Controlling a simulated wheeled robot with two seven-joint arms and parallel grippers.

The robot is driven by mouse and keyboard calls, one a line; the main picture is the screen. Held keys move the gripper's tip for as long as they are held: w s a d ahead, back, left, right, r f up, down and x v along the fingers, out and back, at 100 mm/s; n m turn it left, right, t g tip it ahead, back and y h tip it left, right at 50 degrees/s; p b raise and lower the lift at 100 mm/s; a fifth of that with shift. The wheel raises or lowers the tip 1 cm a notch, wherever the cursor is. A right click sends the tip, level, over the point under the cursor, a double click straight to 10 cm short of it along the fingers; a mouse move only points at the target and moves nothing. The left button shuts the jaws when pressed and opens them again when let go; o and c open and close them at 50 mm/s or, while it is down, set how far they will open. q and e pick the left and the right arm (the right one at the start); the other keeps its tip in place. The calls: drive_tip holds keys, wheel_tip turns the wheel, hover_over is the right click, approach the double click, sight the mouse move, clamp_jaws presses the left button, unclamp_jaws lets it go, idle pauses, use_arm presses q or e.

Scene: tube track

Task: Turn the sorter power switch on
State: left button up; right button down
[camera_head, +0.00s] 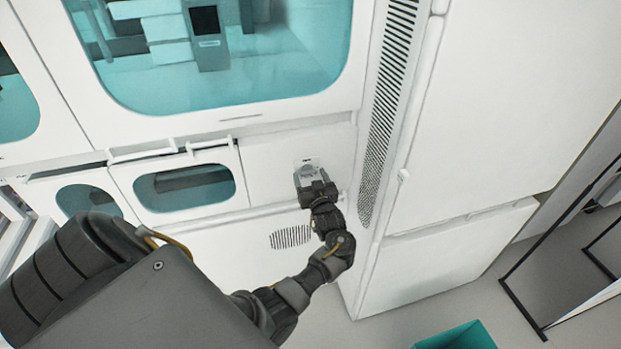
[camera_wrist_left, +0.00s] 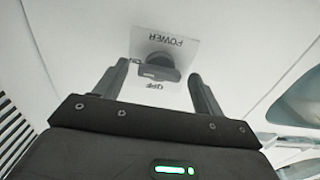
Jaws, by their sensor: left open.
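The sorter power switch (camera_wrist_left: 160,66) is a dark rotary knob on a pale plate (camera_wrist_left: 178,50). The plate is marked POWER, with ON and OFF lettering beside the knob; the lettering appears upside down in the left wrist view. I cannot tell which mark the knob points to. In the head view the plate (camera_head: 306,163) sits on the white machine front, and my gripper largely hides the knob. My left gripper (camera_head: 314,179) is open in front of it. In the left wrist view its fingers (camera_wrist_left: 158,80) stand on either side of the knob; contact is unclear.
The white sorter cabinet (camera_head: 260,228) has a large teal window (camera_head: 230,85) above and smaller windows (camera_head: 185,187) to the left. A vented column (camera_head: 385,110) and a tall white panel (camera_head: 490,110) stand right. A teal bin (camera_head: 456,338) is on the floor, with clear floor around it.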

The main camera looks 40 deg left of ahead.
use_arm(q)
drive_tip(key=b+v, duration=0.1)
drive_tip(key=v, duration=0.6)
drive_tip(key=shift+d, duration=0.25)
drive_tip(key=shift+s, duration=0.15)
